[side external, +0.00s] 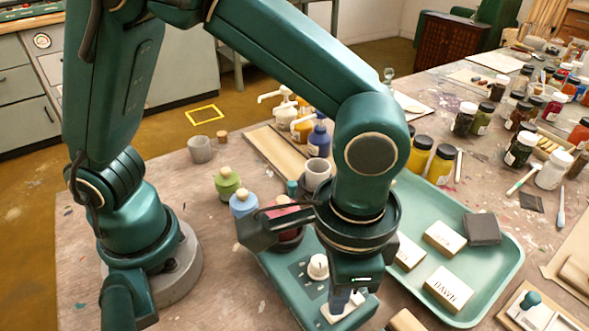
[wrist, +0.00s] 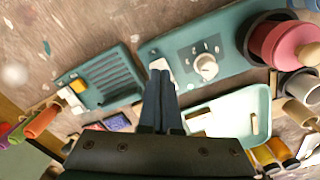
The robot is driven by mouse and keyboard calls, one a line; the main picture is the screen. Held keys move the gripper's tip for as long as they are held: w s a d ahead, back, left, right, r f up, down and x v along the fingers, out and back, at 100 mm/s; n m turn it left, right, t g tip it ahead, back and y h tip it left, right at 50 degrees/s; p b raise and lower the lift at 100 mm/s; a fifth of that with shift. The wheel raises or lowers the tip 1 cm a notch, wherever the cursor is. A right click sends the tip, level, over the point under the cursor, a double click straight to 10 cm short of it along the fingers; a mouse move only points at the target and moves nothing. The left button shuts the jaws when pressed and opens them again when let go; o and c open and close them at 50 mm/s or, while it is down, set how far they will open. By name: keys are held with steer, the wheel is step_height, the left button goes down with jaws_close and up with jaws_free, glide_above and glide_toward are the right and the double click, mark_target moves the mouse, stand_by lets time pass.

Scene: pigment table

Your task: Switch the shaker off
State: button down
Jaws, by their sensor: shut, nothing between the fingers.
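The shaker (side external: 280,265) is a teal machine with a white dial knob (side external: 318,267) on its top and a pale switch plate (side external: 330,316) at its near end. My gripper (side external: 341,302) points down over that end, its fingers shut with nothing between them. In the wrist view the shut fingertips (wrist: 160,74) are at the switch plate, partly covering it; the shaker (wrist: 228,38) and its knob (wrist: 205,66) show beside them. I cannot tell whether the fingers touch the switch or which way it is set.
A green tray (side external: 498,278) with white labelled blocks and a dark block lies right of the shaker. Green (side external: 227,184) and blue (side external: 243,204) bottles stand left. Several pigment jars stand farther back.

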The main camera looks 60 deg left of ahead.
steer(key=shift+f, duration=0.6)
stand_by(0.3)
steer(key=shift+r, duration=3.5)
steer(key=w+a+r+n+t+h, duration=0.1)
steer(key=w+a+r+n+t, duration=0.2)
steer(key=a+r, duration=0.45)
steer(key=s+a+f+n+t+y, duration=0.1)
steer(key=s+a+f, duration=0.4)
steer(key=a, duration=0.6)
steer(key=shift+n+t, duration=0.8)
steer(key=shift+n, duration=0.3)
